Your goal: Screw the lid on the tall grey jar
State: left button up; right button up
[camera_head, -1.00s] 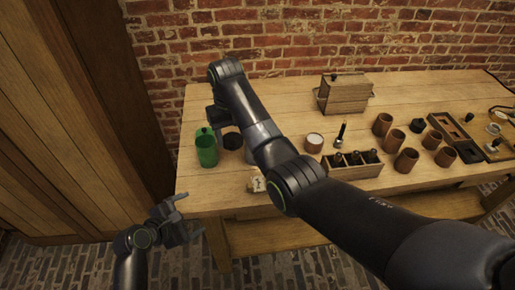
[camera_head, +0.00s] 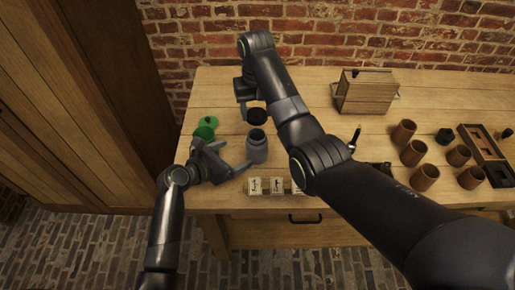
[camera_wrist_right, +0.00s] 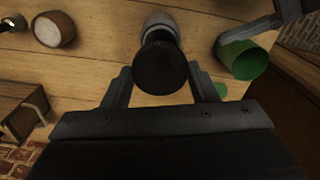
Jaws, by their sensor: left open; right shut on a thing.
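The grey jar (camera_head: 257,150) stands upright on the table with its dark mouth open upward. It shows partly behind the lid in the right wrist view (camera_wrist_right: 158,22). My right gripper (camera_head: 254,108) is shut on the round black lid (camera_head: 257,117), which is apart from the jar's mouth and farther back in the head view. The lid fills the space between the fingers in the right wrist view (camera_wrist_right: 160,66). My left gripper (camera_head: 238,156) is open beside the jar, its lower finger reaching the jar's front left. Whether it touches the jar I cannot tell.
A green jar (camera_head: 207,123) stands close behind my left gripper. Small printed blocks (camera_head: 255,186) lie at the front edge. A wooden box (camera_head: 366,92), several brown cups (camera_head: 412,153) and a dark-framed tray (camera_head: 485,152) are to the right.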

pick_arm(q)
jog(key=x, duration=1.1)
jog(key=shift+w+d+f, duration=0.15)
jog(key=shift+d, duration=0.05)
jog(key=c, duration=1.5)
jog(key=shift+o, duration=0.2)
pick_arm(e)
send_over(257, 129)
jog(key=s, duration=0.2)
jog(key=shift+s+f, duration=0.2)
jog(key=shift+f, duration=2.3)
jog(key=shift+f, duration=0.85)
jog(key=shift+f, duration=0.55)
